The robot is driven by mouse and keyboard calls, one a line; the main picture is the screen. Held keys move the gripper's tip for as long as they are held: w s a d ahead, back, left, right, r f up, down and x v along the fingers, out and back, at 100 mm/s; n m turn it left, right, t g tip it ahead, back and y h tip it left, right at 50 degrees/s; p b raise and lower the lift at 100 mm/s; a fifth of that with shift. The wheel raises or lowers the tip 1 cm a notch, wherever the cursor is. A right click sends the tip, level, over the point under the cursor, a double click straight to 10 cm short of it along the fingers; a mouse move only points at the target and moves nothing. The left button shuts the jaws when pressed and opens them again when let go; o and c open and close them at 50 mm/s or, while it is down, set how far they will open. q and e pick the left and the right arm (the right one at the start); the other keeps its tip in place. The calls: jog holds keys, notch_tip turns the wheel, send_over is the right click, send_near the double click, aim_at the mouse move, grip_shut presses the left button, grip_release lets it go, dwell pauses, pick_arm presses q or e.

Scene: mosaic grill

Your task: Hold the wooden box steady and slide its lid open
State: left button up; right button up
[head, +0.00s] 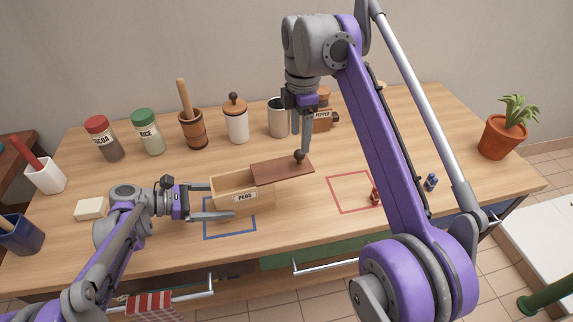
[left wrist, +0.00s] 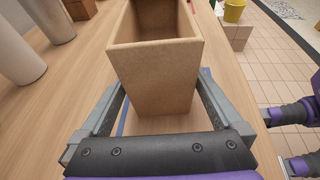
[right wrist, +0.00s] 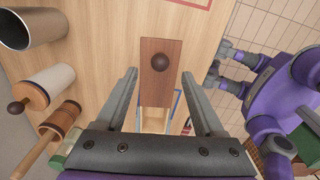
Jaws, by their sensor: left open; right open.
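The wooden box (head: 228,186), labelled PEGS, stands partly on a blue outlined square. Its dark brown lid (head: 270,173) is slid far to the right, overhanging the box's right end, so the left part is open. The lid's round knob (head: 299,155) is near its right end. My left gripper (head: 221,202) is open, its fingers on either side of the box's left end; the box also shows in the left wrist view (left wrist: 155,80). My right gripper (head: 301,142) is open just above the knob; the right wrist view shows the knob (right wrist: 159,62) beyond the fingertips.
A red outlined square (head: 335,199) lies right of the box, with a red figure (head: 375,197) and a blue figure (head: 431,182) nearby. Jars, a mortar (head: 193,132) and a metal cup (head: 278,119) stand behind. A cream block (head: 90,210) lies left. A potted plant (head: 502,137) stands far right.

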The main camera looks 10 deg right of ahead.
pick_arm(q)
jog(key=v, duration=1)
jog(key=shift+s+a+r, duration=0.1)
jog(key=shift+a+r, duration=0.05)
jog(key=shift+a, duration=0.2)
